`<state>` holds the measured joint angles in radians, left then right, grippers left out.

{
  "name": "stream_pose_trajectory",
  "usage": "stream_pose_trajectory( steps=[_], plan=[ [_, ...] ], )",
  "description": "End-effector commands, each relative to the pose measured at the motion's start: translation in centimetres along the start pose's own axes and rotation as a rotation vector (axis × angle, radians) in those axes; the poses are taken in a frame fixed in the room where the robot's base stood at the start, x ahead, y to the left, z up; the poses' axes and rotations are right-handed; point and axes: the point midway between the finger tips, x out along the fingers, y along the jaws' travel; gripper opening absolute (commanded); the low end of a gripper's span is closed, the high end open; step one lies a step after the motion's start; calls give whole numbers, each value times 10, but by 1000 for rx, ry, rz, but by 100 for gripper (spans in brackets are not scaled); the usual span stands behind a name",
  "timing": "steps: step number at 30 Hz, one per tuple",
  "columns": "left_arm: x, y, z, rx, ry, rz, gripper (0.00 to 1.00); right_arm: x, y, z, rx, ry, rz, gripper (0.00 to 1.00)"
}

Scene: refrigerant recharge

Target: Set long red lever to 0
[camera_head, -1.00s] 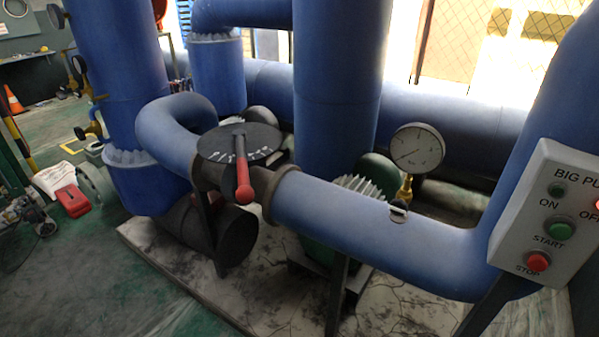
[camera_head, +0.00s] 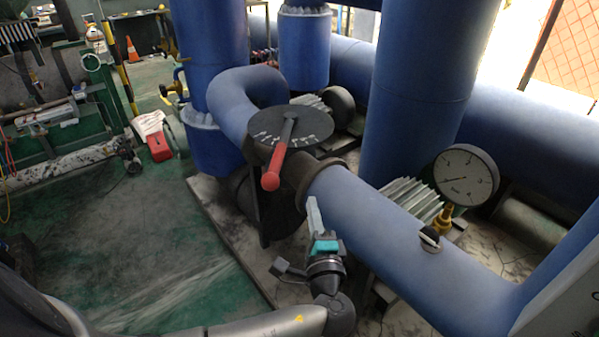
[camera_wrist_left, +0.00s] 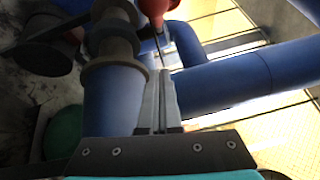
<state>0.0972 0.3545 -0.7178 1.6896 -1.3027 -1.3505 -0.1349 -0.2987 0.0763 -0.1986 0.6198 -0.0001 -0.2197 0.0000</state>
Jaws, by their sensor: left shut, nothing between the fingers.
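The long red lever (camera_head: 275,165) sits on a dark round dial plate (camera_head: 272,128) with white marks, on top of the valve in the blue pipe. Its red grip points toward me and slightly left, over the plate's front edge. In the left wrist view the red grip (camera_wrist_left: 157,10) shows at the top, beyond the fingertips. My left gripper (camera_head: 312,205) is shut and empty, below and to the right of the lever's end, apart from it. In the left wrist view its fingers (camera_wrist_left: 159,85) lie together. My right gripper is not in view.
A blue pipe (camera_head: 400,235) runs right from the valve, close to my left gripper. A pressure gauge (camera_head: 465,176) stands on it. Thick blue upright pipes stand behind. Green floor (camera_head: 180,250) lies open at the left.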

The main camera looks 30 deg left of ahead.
Motion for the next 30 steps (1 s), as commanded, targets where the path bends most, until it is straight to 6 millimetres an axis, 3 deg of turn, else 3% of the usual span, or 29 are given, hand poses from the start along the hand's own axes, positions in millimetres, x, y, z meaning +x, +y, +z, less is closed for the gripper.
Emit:
stream_pose_trajectory(
  steps=[10,23,30],
  plan=[
    [12,1,0,2,1,0,0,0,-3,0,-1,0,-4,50],
    [100,1,0,1,-1,1,0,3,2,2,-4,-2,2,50],
    [108,1,30,4,2,3,0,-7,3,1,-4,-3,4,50]
  ],
)
